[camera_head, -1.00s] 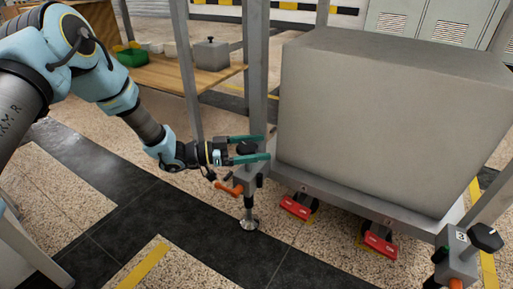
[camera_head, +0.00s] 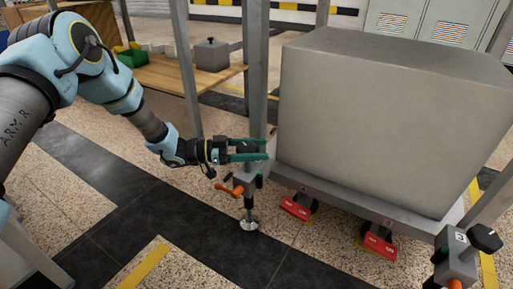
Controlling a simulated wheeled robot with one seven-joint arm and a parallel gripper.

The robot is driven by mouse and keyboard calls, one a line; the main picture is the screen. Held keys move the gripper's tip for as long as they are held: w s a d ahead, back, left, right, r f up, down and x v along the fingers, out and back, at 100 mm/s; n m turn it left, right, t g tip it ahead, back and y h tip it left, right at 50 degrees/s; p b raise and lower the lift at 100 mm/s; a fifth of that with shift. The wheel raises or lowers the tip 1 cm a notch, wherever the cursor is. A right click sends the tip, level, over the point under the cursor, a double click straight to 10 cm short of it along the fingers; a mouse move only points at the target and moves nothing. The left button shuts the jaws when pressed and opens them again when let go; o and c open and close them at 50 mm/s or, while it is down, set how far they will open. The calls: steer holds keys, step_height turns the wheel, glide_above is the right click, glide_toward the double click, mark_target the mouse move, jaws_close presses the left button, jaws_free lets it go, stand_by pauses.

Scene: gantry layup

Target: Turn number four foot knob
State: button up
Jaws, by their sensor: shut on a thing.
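My gripper (camera_head: 262,149), with green fingers, reaches in from the left and is shut on the black foot knob (camera_head: 244,147) at the near left corner of the frame. The fingers hide part of the knob. Below it is a grey foot block (camera_head: 243,181) with an orange handle (camera_head: 229,189) pointing left. A metal levelling foot (camera_head: 249,222) stands under the block on the dark floor strip. No number is readable on this block.
A large grey block (camera_head: 385,120) sits on the frame, right of my gripper. A grey post (camera_head: 257,70) rises just behind the knob. Red wheel chocks (camera_head: 380,245) lie beneath. Another foot block (camera_head: 455,258) with a black knob stands at lower right. A wooden bench (camera_head: 170,75) is behind.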

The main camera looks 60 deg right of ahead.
steer(key=m+y, duration=0.1)
steer(key=m+g+y, duration=0.1)
steer(key=y, duration=0.1)
steer(key=shift+s+a+f+g, duration=0.1)
steer(key=shift+a+g, duration=0.05)
steer(key=shift+g, duration=0.15)
steer(key=shift+a+m+g+y+b, duration=0.15)
steer(key=shift+m+g+y+b, duration=0.1)
steer(key=shift+m+y, duration=0.35)
steer(key=shift+a+m+g+y+b, duration=0.1)
steer(key=shift+m+g+y, duration=0.2)
steer(key=shift+y, duration=0.5)
steer(key=o, duration=1.4)
steer(key=p+v, duration=0.3)
steer(key=v, duration=0.7)
steer(key=shift+w+a, duration=0.2)
steer(key=shift+w, duration=0.1)
